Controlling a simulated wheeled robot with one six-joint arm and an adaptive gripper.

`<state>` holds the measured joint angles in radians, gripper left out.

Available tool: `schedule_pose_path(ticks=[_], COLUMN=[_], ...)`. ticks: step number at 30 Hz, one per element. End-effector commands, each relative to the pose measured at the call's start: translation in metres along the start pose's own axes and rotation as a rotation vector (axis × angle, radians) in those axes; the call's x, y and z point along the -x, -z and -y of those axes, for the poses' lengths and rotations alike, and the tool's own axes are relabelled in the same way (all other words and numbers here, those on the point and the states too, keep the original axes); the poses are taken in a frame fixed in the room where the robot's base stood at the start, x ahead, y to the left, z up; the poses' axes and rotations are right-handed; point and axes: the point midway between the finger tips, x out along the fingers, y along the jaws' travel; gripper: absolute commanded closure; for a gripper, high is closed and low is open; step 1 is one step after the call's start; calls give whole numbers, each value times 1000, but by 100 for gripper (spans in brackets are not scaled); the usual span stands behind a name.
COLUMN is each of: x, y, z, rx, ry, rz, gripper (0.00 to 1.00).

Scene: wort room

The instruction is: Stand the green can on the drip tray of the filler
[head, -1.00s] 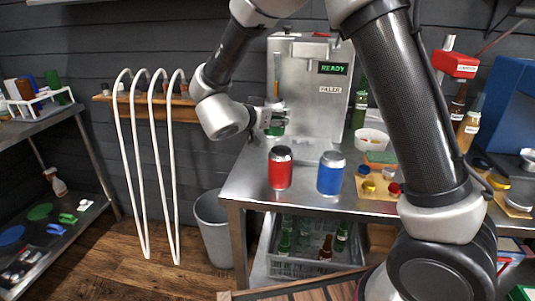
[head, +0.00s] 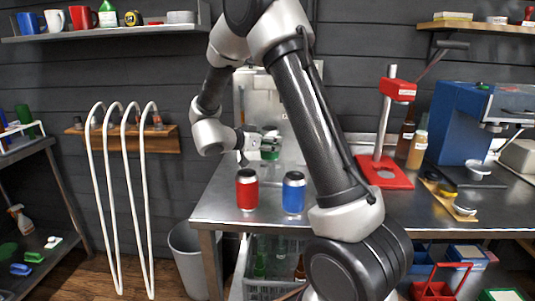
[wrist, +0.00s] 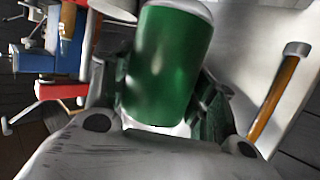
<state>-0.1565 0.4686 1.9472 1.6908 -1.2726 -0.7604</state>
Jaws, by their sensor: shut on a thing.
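The green can (wrist: 168,65) fills the middle of the wrist view, between the two fingers of my gripper (wrist: 160,118). In the head view my gripper (head: 256,148) reaches in from the left in front of the silver filler (head: 283,95), with the green can (head: 270,154) showing small at its tip. My gripper is shut on the can. My own arm covers much of the filler in the head view. The drip tray is not clearly visible, and I cannot tell whether the can's base touches it.
A red can (head: 247,189) and a blue can (head: 293,192) stand at the bench front, below my gripper. A red stand (head: 385,172), brown bottles (head: 417,150) and a blue machine (head: 462,120) are to the right. A grey bin (head: 188,258) stands left of the bench.

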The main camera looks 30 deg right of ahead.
Motion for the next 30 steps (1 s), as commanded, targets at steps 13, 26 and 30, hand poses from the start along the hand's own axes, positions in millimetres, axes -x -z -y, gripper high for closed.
schedule_pose_path(ticks=[13,26,30], x=[-10,-12,-12], y=[-34,-41,-41], z=[0,0,0], rx=[0,0,0], ry=[1,1,1], rz=[0,0,0], gripper=[62,27,22])
